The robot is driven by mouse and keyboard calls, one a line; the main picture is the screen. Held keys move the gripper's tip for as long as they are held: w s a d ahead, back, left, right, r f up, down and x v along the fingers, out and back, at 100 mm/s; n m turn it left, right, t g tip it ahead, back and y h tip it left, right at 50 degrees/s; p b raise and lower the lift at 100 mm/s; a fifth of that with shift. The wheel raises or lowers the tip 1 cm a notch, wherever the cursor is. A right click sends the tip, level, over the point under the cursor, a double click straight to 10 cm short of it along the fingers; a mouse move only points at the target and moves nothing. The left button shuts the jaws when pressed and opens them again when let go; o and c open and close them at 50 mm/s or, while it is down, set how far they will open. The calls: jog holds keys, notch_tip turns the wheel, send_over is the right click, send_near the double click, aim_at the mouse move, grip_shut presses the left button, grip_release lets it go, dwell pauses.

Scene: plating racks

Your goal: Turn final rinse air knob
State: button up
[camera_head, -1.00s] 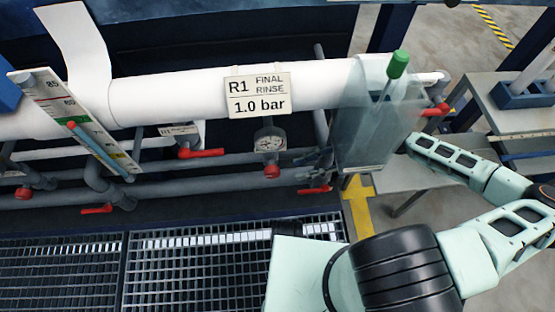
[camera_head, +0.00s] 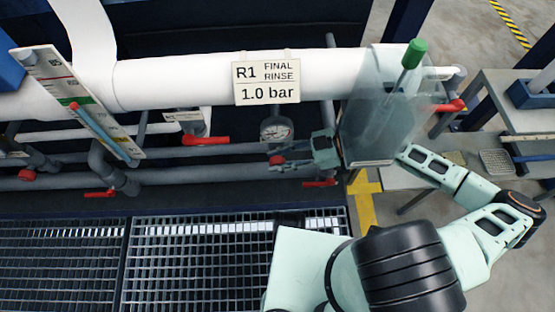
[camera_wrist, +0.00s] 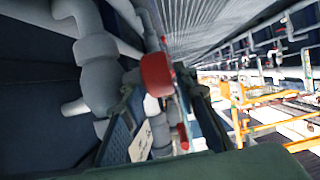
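The red knob (camera_head: 276,160) sits below a round pressure gauge (camera_head: 276,130) under the white pipe. A sign reading "R1 FINAL RINSE 1.0 bar" (camera_head: 267,83) hangs above it. My gripper (camera_head: 287,158) has come in from the right, its fingertips at the knob and partly covering it. In the wrist view the red knob (camera_wrist: 157,75) lies between the tips of the two dark fingers, which are spread apart. Whether they touch the knob I cannot tell.
Red-handled valves (camera_head: 206,140) stand left of the gauge. Grating (camera_head: 235,255) covers the floor in front.

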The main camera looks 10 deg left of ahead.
jog(key=shift+a, duration=0.1)
grip_shut()
jog(key=y+b, duration=0.1)
jog(key=b, duration=0.2)
jog(key=shift+f, duration=0.4)
jog(key=g+y+b, duration=0.1)
jog(key=y+b, duration=0.1)
jog(key=b, duration=0.2)
jog(key=shift+d+r+y, duration=0.25)
jog(key=shift+r+y, duration=0.05)
jog(key=shift+y, duration=0.5)
grip_release()
